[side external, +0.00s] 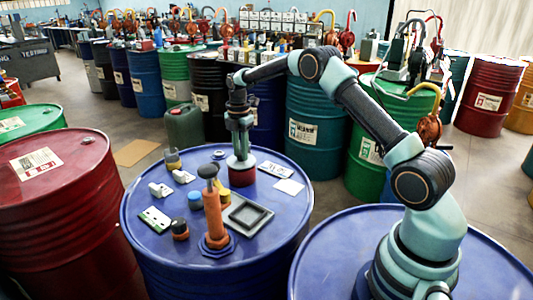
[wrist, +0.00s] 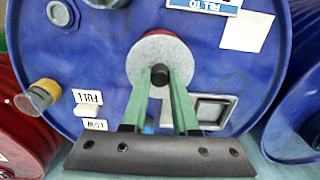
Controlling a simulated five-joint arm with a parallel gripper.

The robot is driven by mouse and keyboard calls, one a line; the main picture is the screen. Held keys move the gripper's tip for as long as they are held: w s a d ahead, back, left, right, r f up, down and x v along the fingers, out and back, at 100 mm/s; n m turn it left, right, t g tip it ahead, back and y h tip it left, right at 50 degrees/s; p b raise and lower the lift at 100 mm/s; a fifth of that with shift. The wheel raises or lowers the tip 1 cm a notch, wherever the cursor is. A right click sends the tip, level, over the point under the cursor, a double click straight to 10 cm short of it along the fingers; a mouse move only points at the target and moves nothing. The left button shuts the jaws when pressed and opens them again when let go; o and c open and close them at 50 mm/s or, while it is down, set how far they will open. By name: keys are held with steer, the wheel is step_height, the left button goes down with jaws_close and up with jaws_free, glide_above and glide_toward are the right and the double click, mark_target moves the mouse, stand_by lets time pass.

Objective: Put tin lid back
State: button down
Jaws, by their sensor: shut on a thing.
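The tin lid (wrist: 150,52) is a grey disc with a black knob in the wrist view. My gripper (wrist: 160,78) is shut on that knob, one green finger on each side. In the side view my gripper (side external: 240,146) points straight down over the blue drum top, with the grey lid (side external: 241,163) below it. The dark red tin (side external: 242,178) stands directly under the lid, and its red edge shows past the lid in the wrist view (wrist: 186,52). The lid looks level and roughly centred. I cannot tell whether it rests on the rim or hovers just above.
The blue drum top (side external: 145,190) also holds an orange hand pump (side external: 213,218), a grey tray (side external: 231,219), two cards (side external: 277,169) (side external: 289,187), white label blocks (side external: 160,189), an oil jar (side external: 172,160) and a blue cap (side external: 195,197). Bare drum top lies left of the tin.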

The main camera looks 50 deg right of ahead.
steer(key=c, duration=0.7)
jaws_free()
steer(key=s+a+r+m+t, duration=0.1)
steer(key=s+a+r+m, duration=0.1)
steer(key=r, duration=0.7)
steer(key=s+a+r+m, duration=0.2)
steer(key=r, duration=0.7)
steer(key=s+a+r+m+t, duration=0.2)
steer(key=s+a+r+m, duration=0.25)
steer(key=s, duration=0.35)
steer(key=shift+s+a+f+m+t, duration=0.45)
steer(key=shift+s+a+f+m, duration=0.5)
steer(key=shift+s+m, duration=0.95)
steer(key=shift+s+a+f+m+t, duration=0.4)
steer(key=shift+s+a+f+m, duration=0.75)
steer(key=shift+s, duration=1.3)
steer(key=shift+s+a+f+m+t, duration=0.45)
steer(key=shift+s+a+f+m, duration=0.35)
steer(key=shift+s+m, duration=1.15)
